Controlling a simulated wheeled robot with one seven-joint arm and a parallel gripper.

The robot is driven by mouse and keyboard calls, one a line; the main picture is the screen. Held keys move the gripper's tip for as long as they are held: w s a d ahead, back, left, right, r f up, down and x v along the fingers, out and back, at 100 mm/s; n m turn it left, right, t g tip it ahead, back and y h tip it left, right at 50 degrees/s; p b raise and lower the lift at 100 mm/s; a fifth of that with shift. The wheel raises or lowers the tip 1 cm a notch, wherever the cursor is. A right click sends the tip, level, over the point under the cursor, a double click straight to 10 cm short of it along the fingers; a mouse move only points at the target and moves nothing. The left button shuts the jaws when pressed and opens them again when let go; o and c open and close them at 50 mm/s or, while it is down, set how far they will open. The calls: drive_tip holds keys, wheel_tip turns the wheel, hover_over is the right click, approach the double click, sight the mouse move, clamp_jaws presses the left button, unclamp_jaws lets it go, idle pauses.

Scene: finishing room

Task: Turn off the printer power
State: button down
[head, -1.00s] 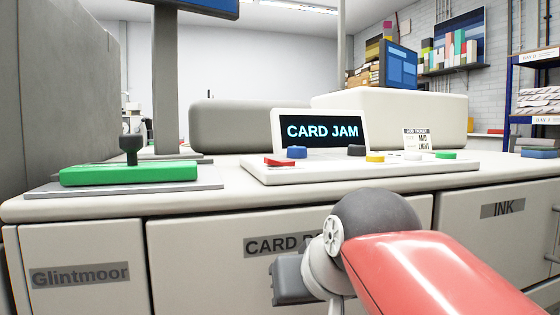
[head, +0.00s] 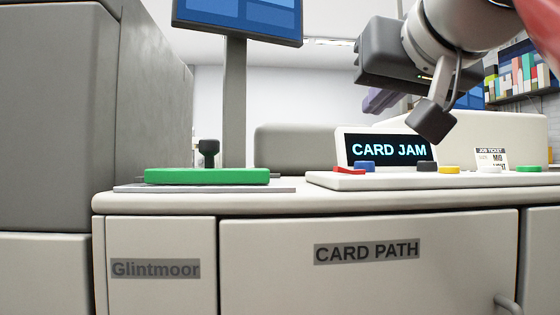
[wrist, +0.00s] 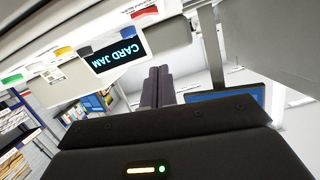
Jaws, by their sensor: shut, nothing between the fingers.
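The printer (head: 300,205) is a pale cabinet marked "Glintmoor" and "CARD PATH". Its display (head: 388,149) reads "CARD JAM" and also shows upside down in the wrist view (wrist: 116,52). On the sloped control panel (head: 322,181) sit a red piece (head: 348,170), a blue button (head: 364,166), a dark button (head: 427,166), a yellow button (head: 449,170) and a green button (head: 528,168). I cannot read which control is power. My gripper (head: 376,102) is shut and empty, raised above and behind the display, touching no control. Its fingers also show in the wrist view (wrist: 158,72).
A green block with a black knob (head: 208,177) stands on a grey plate at the counter's left. A post holds a blue screen (head: 238,20). A grey cabinet (head: 60,120) rises at the left. A job ticket (head: 490,157) stands at the panel's right.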

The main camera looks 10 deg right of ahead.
idle(0.3)
hover_over(349, 170)
drive_tip(key=shift+s+f+b, duration=0.2)
drive_tip(key=shift+s+f, duration=0.05)
drive_tip(key=shift+f, duration=0.35)
drive_tip(key=shift+s+f+b, duration=0.15)
drive_tip(key=shift+s+f, duration=0.05)
drive_tip(key=shift+f, duration=0.4)
wheel_tip(349, 170, down, 3)
drive_tip(key=shift+w+a+r+b, duration=0.1)
drive_tip(key=shift+a+r+b, duration=0.05)
drive_tip(key=shift+b, duration=0.8)
drive_tip(key=shift+a+f+b, duration=0.1)
drive_tip(key=shift+f+b, duration=0.2)
drive_tip(key=shift+f, duration=0.35)
